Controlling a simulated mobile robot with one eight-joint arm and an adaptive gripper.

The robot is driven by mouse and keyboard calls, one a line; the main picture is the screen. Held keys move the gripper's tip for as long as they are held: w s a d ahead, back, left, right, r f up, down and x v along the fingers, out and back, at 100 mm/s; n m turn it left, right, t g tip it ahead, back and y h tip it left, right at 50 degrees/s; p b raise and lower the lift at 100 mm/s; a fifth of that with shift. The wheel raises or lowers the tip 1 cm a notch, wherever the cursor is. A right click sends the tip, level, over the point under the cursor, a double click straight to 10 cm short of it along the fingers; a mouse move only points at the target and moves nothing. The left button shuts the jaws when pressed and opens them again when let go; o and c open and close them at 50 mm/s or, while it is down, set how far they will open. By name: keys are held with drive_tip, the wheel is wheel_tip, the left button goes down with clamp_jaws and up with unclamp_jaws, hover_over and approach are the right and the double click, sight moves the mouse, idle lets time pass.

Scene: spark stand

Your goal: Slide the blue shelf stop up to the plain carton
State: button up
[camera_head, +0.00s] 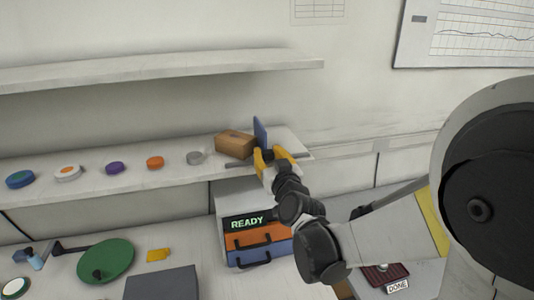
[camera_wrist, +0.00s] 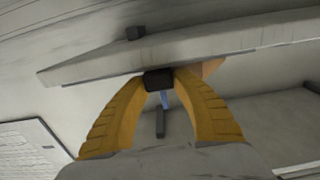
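The blue shelf stop (camera_head: 260,132) is an upright thin blue plate near the right end of the lower shelf. A narrow blue strip of it shows between my fingers in the wrist view (camera_wrist: 165,100). The plain brown carton (camera_head: 234,145) lies just left of the stop; I cannot tell whether they touch. A corner of the carton shows right of the fingers in the wrist view (camera_wrist: 211,67). My gripper (camera_head: 269,156) is at the shelf's front edge, its yellow fingers closed around a dark block (camera_wrist: 158,79) at the front of the stop.
A grey disc (camera_head: 195,158), an orange disc (camera_head: 155,162) and several other round items stand left of the carton on the lower shelf (camera_head: 110,185). An upper shelf (camera_head: 160,70) runs above. A box with a READY display (camera_head: 247,223) stands below.

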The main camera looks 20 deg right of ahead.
clamp_jaws()
drive_tip(key=shift+a+f+b, duration=0.1)
drive_tip(key=shift+a+b, duration=0.1)
drive_tip(key=shift+b, duration=0.3)
drive_tip(key=shift+a, duration=0.2)
drive_tip(key=o, duration=1)
unclamp_jaws()
drive_tip(key=shift+d, duration=0.1)
drive_tip(key=shift+o, duration=0.2)
drive_tip(key=shift+s, duration=0.1)
drive_tip(key=s, duration=1.1)
drive_tip(key=shift+s, duration=0.4)
